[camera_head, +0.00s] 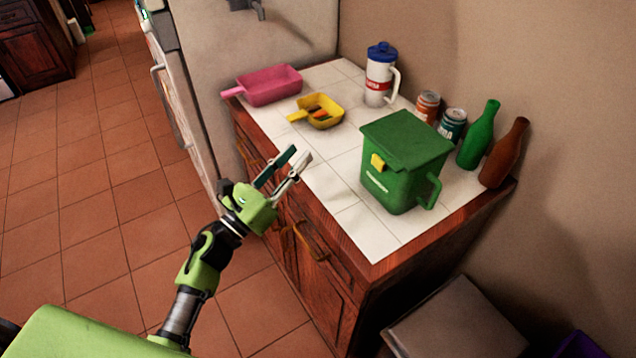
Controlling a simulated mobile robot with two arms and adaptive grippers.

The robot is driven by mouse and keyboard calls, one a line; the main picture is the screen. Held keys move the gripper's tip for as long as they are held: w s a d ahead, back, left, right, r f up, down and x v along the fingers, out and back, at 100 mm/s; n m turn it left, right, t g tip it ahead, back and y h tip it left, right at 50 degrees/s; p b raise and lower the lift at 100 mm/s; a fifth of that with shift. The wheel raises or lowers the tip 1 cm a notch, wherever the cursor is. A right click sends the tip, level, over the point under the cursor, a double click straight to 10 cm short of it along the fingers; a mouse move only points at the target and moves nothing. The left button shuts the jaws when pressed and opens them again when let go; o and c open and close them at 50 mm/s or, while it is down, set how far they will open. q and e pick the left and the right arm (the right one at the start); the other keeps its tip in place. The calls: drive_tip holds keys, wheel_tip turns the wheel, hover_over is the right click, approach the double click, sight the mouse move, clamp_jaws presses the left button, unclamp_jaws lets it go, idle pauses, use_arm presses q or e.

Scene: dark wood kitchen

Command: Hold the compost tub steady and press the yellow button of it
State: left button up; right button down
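The green compost tub (401,176) stands upright on the white tiled counter, with its lid down. Its yellow button (378,163) is on the front face near the lid's edge, and a green handle (433,191) sticks out at the right. My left gripper (298,160) is at the counter's front edge, left of the tub and apart from it. Its two fingers are spread and nothing is between them. My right gripper is not in view.
A pink scoop (268,85), a yellow scoop (320,110) with small items in it, and a white jug with a blue lid (380,80) stand further left. Two cans (452,124), a green bottle (478,138) and a brown bottle (503,155) stand behind the tub. Bare counter (330,180) lies left of it.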

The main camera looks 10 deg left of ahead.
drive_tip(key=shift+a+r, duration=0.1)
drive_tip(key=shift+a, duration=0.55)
use_arm(q)
drive_tip(key=s+d+m+g+h, duration=0.1)
drive_tip(key=d+m+g+h, duration=0.1)
drive_tip(key=m, duration=0.4)
drive_tip(key=s+d+m+g+h, duration=0.2)
drive_tip(key=m+g+h, duration=0.1)
drive_tip(key=m, duration=0.3)
drive_tip(key=s+d+m+g+h, duration=0.2)
drive_tip(key=d+m+g+h, duration=0.1)
drive_tip(key=m, duration=0.3)
drive_tip(key=shift+s+d+f+g, duration=0.1)
drive_tip(key=shift+f+g, duration=0.1)
drive_tip(key=shift+g, duration=0.1)
use_arm(e)
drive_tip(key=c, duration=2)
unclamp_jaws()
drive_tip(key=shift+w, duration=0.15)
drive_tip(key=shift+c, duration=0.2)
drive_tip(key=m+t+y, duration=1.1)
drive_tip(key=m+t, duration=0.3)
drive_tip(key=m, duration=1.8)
approach(433, 206)
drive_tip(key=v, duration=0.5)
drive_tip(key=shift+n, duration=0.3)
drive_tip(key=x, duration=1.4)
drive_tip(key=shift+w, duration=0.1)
